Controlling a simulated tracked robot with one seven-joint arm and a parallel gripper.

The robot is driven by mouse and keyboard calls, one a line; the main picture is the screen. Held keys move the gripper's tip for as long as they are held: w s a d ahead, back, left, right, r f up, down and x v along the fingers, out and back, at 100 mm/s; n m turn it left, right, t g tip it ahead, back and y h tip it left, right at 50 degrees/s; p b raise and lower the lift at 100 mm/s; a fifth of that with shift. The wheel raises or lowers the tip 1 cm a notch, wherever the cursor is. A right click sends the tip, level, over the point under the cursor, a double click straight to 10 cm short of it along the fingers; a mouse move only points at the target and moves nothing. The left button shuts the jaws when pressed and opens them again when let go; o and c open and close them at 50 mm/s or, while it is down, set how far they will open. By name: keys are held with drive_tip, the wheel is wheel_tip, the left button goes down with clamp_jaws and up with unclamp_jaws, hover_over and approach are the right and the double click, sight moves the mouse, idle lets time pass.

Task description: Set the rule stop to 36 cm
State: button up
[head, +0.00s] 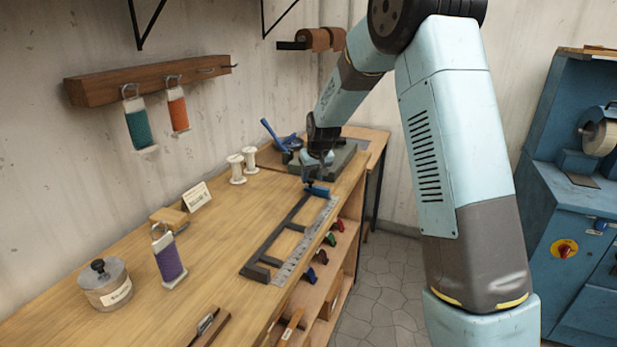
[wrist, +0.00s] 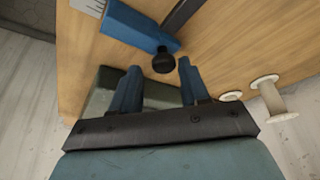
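A steel rule (head: 301,244) lies along the right side of the wooden bench, beside a dark frame (head: 272,240). The blue rule stop (head: 320,191) is at the rule's far end; it also shows in the wrist view (wrist: 139,28). A round black knob (wrist: 163,62) sits at the stop's edge. My gripper (head: 311,181) is just over the stop. In the wrist view its two blue fingers (wrist: 159,66) are apart, with the knob between their tips in the picture. I cannot tell whether they touch it. The scale numbers are too small to read.
White spools (head: 243,164) and a green-grey block (head: 335,160) are near my gripper.

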drive_tip(key=shift+o, duration=0.4)
drive_tip(key=shift+s+a, duration=0.1)
drive_tip(key=v, duration=1.3)
drive_tip(key=shift+r, duration=0.3)
